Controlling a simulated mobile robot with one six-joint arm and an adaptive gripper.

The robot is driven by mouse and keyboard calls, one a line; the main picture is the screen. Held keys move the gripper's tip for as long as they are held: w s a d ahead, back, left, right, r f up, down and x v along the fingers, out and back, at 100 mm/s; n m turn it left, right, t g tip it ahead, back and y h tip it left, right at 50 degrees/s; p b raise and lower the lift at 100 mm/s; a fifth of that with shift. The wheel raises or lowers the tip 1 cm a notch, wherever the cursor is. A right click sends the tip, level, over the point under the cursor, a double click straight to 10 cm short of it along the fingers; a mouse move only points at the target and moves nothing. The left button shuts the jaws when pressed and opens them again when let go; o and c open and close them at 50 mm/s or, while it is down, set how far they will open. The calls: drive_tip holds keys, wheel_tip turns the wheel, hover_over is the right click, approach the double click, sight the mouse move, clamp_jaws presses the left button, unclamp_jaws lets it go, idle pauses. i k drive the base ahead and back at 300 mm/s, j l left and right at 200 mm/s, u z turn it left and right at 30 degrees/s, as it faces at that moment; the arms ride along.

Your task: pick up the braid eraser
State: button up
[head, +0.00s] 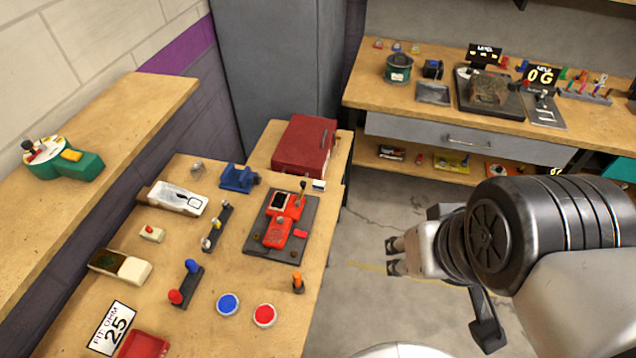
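I cannot tell for sure which object is the braid eraser. A small white block with a dark blue part (319,185) looks like an eraser; it lies at the right edge of the left workbench, just below the red toolbox. A small cream block with a red top (151,233) lies on the left part of the same bench. My gripper (394,257) is over the floor to the right of this bench, apart from everything. Its two fingertips point left with a gap between them, and it is empty.
The left workbench (230,275) holds a red toolbox (304,146), a red meter on a dark plate (281,222), blue and red buttons, and an orange-topped peg (298,282). A wooden ledge (120,110) runs along the wall. A second workbench (425,112) stands at the back right.

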sight(318, 186)
drive_tip(key=i+l+u, duration=0.4)
drive_tip(key=i, duration=0.2)
drive_tip(key=i+l+u, duration=0.35)
drive_tip(key=i+l, duration=0.2)
drive_tip(key=l, duration=0.1)
